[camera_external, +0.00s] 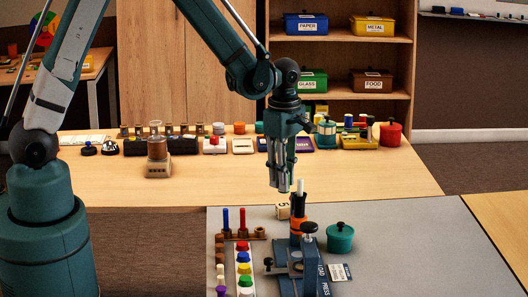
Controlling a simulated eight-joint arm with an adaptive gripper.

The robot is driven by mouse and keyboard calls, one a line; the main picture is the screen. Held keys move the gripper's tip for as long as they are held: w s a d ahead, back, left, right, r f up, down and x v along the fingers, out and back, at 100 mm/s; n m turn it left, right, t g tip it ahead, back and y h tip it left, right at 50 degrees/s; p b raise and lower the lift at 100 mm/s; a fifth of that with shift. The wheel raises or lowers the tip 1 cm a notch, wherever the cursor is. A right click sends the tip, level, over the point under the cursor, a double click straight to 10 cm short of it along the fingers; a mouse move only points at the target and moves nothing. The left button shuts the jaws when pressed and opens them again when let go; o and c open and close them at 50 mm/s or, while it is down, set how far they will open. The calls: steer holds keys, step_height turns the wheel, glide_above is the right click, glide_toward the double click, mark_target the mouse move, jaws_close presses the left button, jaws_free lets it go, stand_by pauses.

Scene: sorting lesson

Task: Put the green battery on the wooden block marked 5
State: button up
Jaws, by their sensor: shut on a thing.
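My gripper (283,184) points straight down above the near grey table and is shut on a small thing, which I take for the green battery. Little of it shows: a small pale greenish piece (300,185) is at the right of the fingertips, and the fingers hide the rest. The wooden block marked 5 (283,211) stands on the grey table a little below the fingertips, with its number facing the camera. Its right side is close to or partly behind a black and orange upright piece (298,225). Nothing is seen resting on the block.
A dark blue press (290,268) stands just in front of the block. A teal lidded pot (340,238) is at its right. Pegs in a wooden rack (242,234) and a strip of coloured pieces (243,265) are at left. The grey table's right side is clear.

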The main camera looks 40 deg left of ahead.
steer(key=shift+f+b, duration=0.35)
steer(key=shift+f, duration=1.5)
steer(key=shift+f, duration=0.15)
steer(key=o, duration=1)
steer(key=shift+c, duration=0.2)
steer(key=shift+r+p, duration=0.95)
steer(key=shift+r, duration=5.2)
steer(key=shift+s, duration=0.1)
